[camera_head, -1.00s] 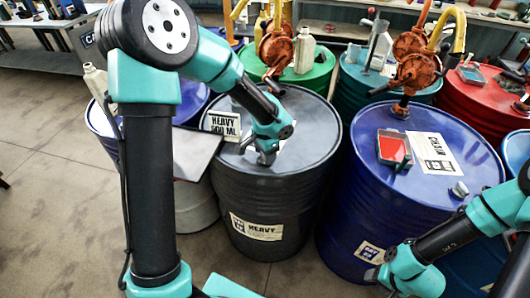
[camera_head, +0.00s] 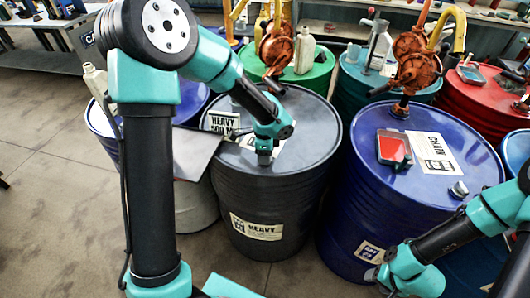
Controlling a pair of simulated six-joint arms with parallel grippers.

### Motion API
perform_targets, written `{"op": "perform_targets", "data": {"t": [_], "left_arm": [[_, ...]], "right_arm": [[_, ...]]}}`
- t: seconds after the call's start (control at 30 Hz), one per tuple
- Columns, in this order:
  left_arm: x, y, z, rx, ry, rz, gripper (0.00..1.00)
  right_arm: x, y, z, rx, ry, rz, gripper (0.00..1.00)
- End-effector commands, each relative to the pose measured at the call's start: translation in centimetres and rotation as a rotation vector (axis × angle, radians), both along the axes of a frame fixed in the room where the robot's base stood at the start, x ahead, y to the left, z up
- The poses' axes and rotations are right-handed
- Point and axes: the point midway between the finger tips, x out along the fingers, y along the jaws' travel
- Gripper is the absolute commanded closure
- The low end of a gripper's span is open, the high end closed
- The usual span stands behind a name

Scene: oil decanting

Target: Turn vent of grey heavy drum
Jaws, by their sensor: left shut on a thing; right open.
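The grey heavy drum (camera_head: 272,205) stands in the middle, with a HEAVY label (camera_head: 256,228) on its side. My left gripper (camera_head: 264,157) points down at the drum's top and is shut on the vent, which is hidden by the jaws. A HEAVY 500 ML card (camera_head: 222,122) stands behind it on the drum's top. My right gripper (camera_head: 388,282) is open at the lower right, in front of the blue drum and away from the grey one.
The blue CHAIN drum (camera_head: 400,205) stands close on the right, with a red-and-grey tray (camera_head: 393,150) and a small cap (camera_head: 459,189) on top. Green (camera_head: 310,78) and red (camera_head: 470,98) drums stand behind. A grey plate (camera_head: 195,155) lies left of the grey drum.

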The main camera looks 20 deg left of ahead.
Motion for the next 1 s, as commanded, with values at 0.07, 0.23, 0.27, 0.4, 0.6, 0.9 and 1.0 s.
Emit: {"op": "perform_targets", "data": {"t": [0.07,0.23,0.27,0.4,0.6,0.9,1.0], "left_arm": [[0.04,-0.01,0.07,0.0,-0.002,-0.007,0.68],[0.04,-0.01,0.07,0.0,-0.002,-0.01,0.68],[0.04,-0.01,0.07,0.0,-0.002,-0.01,0.68],[0.04,-0.01,0.07,0.001,-0.002,-0.009,0.44],[0.03,-0.01,0.04,0.0,-0.001,-0.008,0.25],[0.01,-0.01,0.05,0.0,-0.001,-0.007,0.19],[0.04,0.0,0.36,0.001,-0.002,-0.008,0.19]], "right_arm": [[0.0,0.0,0.0,0.0,0.0,0.0,0.43],[0.0,0.0,0.0,0.0,0.0,0.0,0.43],[0.0,0.0,0.0,0.0,0.0,0.0,0.43],[0.0,0.0,0.0,0.0,0.0,0.0,0.43],[0.0,0.0,0.0,0.0,0.0,0.0,0.43],[0.0,0.0,0.0,0.0,0.0,0.0,0.43],[0.0,0.0,0.0,0.0,0.0,0.0,0.43]]}}
